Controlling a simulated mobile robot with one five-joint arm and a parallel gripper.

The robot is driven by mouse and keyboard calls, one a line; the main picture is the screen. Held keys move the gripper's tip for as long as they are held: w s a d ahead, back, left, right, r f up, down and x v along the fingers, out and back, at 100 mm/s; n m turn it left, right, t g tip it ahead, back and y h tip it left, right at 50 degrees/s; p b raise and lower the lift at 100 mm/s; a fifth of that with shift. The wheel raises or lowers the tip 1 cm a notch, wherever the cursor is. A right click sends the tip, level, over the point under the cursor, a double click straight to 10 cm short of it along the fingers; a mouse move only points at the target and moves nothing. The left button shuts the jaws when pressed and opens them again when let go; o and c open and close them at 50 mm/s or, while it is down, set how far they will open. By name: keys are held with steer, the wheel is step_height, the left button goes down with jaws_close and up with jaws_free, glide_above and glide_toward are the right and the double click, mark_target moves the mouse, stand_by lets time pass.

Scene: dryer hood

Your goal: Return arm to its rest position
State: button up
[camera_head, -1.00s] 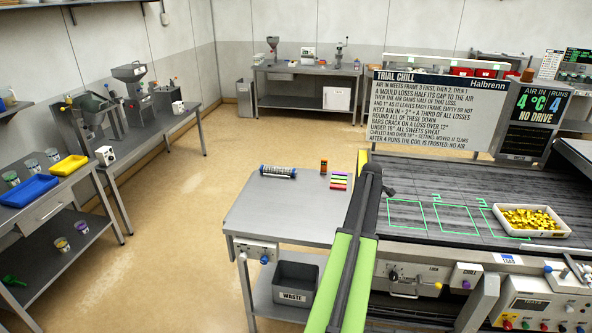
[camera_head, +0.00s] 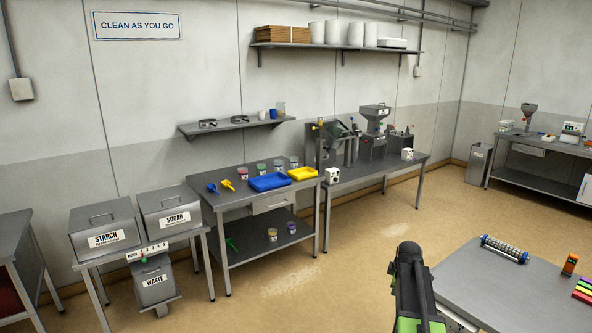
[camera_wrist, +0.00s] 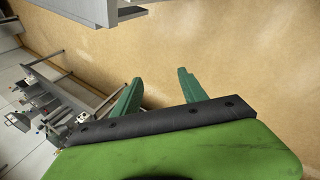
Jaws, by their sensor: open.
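My gripper (camera_wrist: 158,90) shows in the wrist view as two green fingers spread apart, with nothing between them. Behind the fingers in that view is bare tan floor. In the head view my green and black arm (camera_head: 412,290) rises from the bottom edge, left of the steel table (camera_head: 480,285). The fingers themselves cannot be made out in the head view. Nothing is seen touching the arm.
The steel table holds a ribbed roller (camera_head: 504,250), an orange device (camera_head: 569,264) and coloured bars (camera_head: 583,290). A bench with blue (camera_head: 269,182) and yellow (camera_head: 303,173) trays stands along the wall. Starch (camera_head: 106,228) and sugar (camera_head: 170,212) bins are left. Floor (camera_head: 350,250) between is clear.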

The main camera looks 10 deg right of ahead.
steer(key=s+a+f+g+y+b, duration=0.1)
steer(key=a+f+b, duration=0.15)
steer(key=a, duration=0.95)
steer(key=s+a+f+y+b, duration=0.1)
steer(key=s+a+f, duration=0.15)
steer(key=a, duration=0.85)
steer(key=s+a+f+g+y+b, duration=0.1)
steer(key=a+f, duration=0.2)
steer(key=a, duration=0.9)
steer(key=s+a+m+g, duration=0.2)
steer(key=s+a+m, duration=0.1)
steer(key=s+m, duration=0.7)
steer(key=shift+s+a+f+g, duration=0.35)
steer(key=shift+s+a+g, duration=0.05)
steer(key=shift+s, duration=0.4)
